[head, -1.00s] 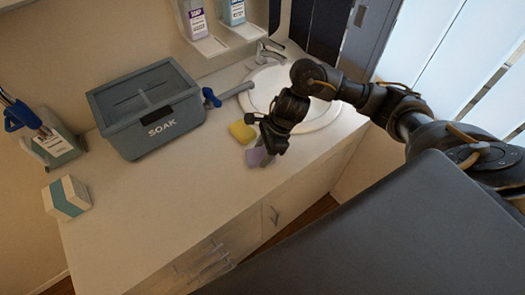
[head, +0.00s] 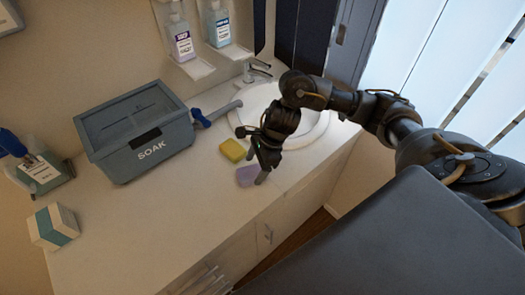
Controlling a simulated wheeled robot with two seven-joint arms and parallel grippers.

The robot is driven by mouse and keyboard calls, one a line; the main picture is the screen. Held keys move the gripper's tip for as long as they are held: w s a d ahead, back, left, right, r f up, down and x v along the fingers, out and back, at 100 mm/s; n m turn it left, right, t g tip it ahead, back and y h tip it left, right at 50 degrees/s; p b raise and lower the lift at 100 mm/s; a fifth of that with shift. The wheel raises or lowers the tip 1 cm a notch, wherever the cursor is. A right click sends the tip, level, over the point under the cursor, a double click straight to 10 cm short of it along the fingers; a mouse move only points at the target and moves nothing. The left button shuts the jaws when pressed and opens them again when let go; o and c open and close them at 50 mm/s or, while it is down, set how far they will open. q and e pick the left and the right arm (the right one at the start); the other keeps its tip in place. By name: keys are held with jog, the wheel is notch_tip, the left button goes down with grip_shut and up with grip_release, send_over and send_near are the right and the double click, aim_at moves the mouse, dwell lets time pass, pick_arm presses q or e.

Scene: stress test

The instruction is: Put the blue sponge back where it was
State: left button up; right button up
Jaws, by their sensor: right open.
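I see no sponge that looks plainly blue. A purple sponge-like block (head: 246,176) lies on the counter near its front edge. A yellow sponge (head: 233,150) lies just behind it, to its left. My right gripper (head: 257,169) points down at the purple block, with its fingers open. One finger covers the block's right end; I cannot tell whether it touches. My left gripper is not in view.
A grey lidded box marked SOAK (head: 137,135) stands on the counter (head: 150,225), left of a white sink (head: 308,128). A blue-handled brush (head: 202,118) lies between them. A small white-and-teal box (head: 53,228) stands front left. The counter's front middle is clear.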

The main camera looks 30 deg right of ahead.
jog(key=v, duration=1)
jog(key=shift+r, duration=0.1)
